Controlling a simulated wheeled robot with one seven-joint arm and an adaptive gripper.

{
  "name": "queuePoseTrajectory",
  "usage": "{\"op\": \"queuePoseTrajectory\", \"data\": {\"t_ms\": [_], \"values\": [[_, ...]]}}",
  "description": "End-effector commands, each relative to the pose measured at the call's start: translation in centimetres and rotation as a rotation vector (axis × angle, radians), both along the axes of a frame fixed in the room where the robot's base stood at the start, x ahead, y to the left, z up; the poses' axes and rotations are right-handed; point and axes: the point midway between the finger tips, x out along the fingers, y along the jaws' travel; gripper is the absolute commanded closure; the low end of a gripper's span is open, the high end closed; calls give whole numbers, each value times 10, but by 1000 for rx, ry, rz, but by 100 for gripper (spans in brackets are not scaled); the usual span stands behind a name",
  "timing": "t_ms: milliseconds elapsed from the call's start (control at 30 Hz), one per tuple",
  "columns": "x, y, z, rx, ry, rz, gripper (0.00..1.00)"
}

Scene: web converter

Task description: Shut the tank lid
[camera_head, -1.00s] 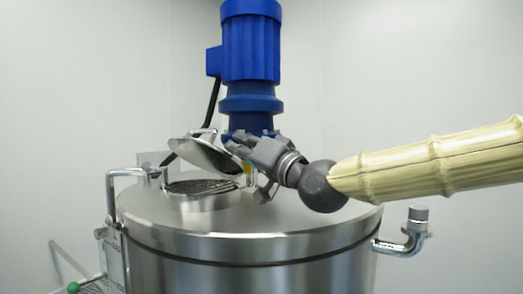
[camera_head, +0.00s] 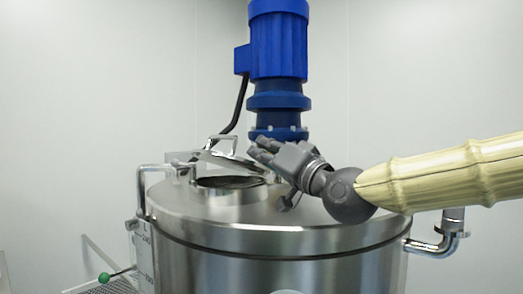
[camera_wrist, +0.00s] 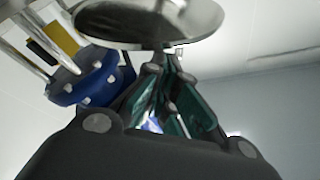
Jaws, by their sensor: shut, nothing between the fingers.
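The round steel tank lid (camera_head: 238,163) is tilted above the hatch opening on top of the tank (camera_head: 300,222), with a gap beneath it. Its handle (camera_head: 221,142) stands up on the far-left side. The dark hatch opening (camera_head: 230,182) shows below it. My gripper (camera_head: 262,149) is shut and empty, beside the lid's right edge; I cannot tell if it touches. In the wrist view the lid (camera_wrist: 150,22) is a shiny disc just beyond the fingertips of my gripper (camera_wrist: 160,72).
A blue motor (camera_head: 278,60) stands on the tank right behind my gripper; its flange (camera_wrist: 85,88) is close in the wrist view. A bent pipe (camera_head: 437,245) is at the tank's right side, another pipe (camera_head: 146,178) at the left. Space above the lid is clear.

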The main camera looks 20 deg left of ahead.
Motion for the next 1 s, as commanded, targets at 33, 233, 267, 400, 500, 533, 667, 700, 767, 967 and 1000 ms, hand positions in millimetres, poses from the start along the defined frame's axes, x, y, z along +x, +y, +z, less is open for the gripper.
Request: {"op": "queuePoseTrajectory", "data": {"t_ms": [33,233,267,400,500,533,667,700,767,967,1000], "values": [[0,0,0,0,0,0,100],[-3,-9,-2,1,0,-1,100],[-5,-12,-3,1,1,0,100],[-14,-29,-2,2,0,-1,100],[-22,-42,-3,2,0,-1,100],[-24,-46,-2,2,0,-1,100],[-34,-62,-2,1,1,0,100],[-37,-67,-3,1,1,0,100],[-40,-75,-2,2,0,-1,100],[-53,-98,-3,2,0,-1,100],[-55,-102,-3,2,0,-1,100]]}}
